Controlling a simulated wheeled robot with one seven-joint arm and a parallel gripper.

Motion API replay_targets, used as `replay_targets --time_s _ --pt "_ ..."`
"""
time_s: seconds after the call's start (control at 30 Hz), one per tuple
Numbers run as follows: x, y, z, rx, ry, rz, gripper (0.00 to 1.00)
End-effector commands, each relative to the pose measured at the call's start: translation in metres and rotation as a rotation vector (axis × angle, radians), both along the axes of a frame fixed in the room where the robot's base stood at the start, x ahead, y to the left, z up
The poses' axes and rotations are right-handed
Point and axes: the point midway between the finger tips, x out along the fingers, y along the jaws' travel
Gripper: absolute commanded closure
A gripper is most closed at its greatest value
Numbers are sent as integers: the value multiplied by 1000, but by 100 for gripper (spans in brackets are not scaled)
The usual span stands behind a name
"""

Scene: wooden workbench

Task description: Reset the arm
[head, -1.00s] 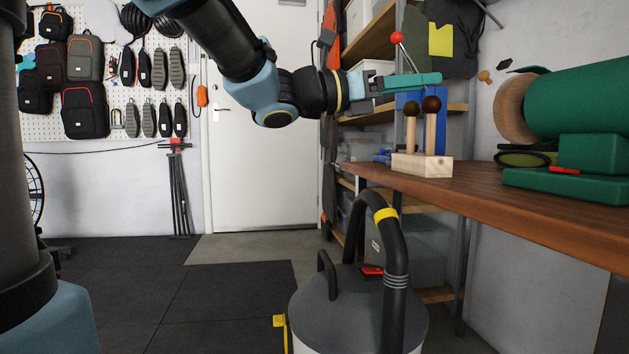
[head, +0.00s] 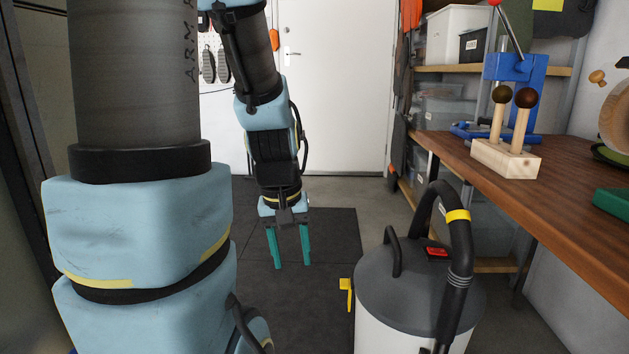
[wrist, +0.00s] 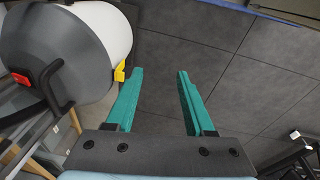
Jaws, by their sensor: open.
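My gripper (head: 289,247) hangs pointing down over the dark floor mat, left of the vacuum canister in the head view. Its two green fingers are spread apart with nothing between them. The wrist view shows the same open fingers (wrist: 158,88) with only dark floor tiles beyond them. My arm is folded downward, clear of the workbench (head: 560,210).
A grey and white vacuum canister (head: 400,285) with a black hose stands right of my gripper; it also shows in the wrist view (wrist: 75,50). On the bench are a wooden block with two knobbed pegs (head: 505,160) and a blue press (head: 515,75). Floor toward the door (head: 335,90) is clear.

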Motion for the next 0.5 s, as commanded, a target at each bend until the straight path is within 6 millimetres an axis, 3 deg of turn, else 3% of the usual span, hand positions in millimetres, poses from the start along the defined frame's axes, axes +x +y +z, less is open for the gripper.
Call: replay_targets --time_s 0.1,0.5 --pt "-4 28 3 97 -23 -172 46" --pt "-3 25 101 90 -25 -165 46"
